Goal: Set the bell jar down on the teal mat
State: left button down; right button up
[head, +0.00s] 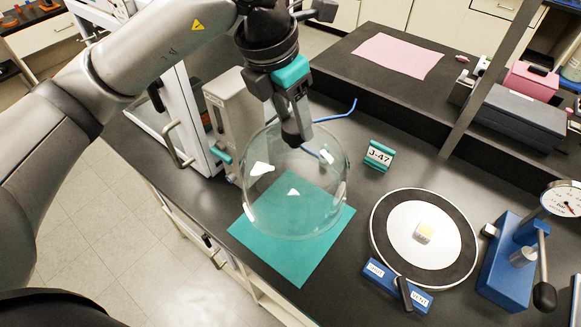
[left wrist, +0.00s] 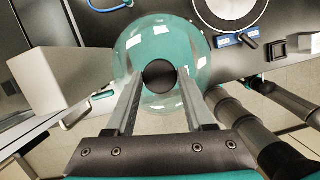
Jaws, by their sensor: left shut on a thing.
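The clear bell jar (head: 295,190) hangs upright from my left gripper (head: 297,136) in the head view, over the teal mat (head: 290,262). The left gripper is shut on the jar's dark knob (left wrist: 159,76), which shows between the two fingers in the left wrist view. The mat lies flat on the dark bench and shows through the glass and below it. Whether the jar's rim touches the mat I cannot tell. My right gripper is not in view.
A round plate (head: 457,250) with a small pale block (head: 424,233) lies right of the mat. A blue valve block (head: 397,287), a "J-47" sign (head: 379,156) and a blue gauge stand (head: 508,268) are nearby. A grey box (head: 236,115) stands close behind the jar, on the left.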

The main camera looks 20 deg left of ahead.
aim_at(284, 149)
pick_arm(q)
notch_tip(284, 149, down, 12)
jog(key=shift+w+r, duration=0.1)
jog(key=shift+r, duration=0.05)
dwell(0.3)
jog(key=shift+c, duration=1.4)
grip_release()
jog(key=v, duration=1.2)
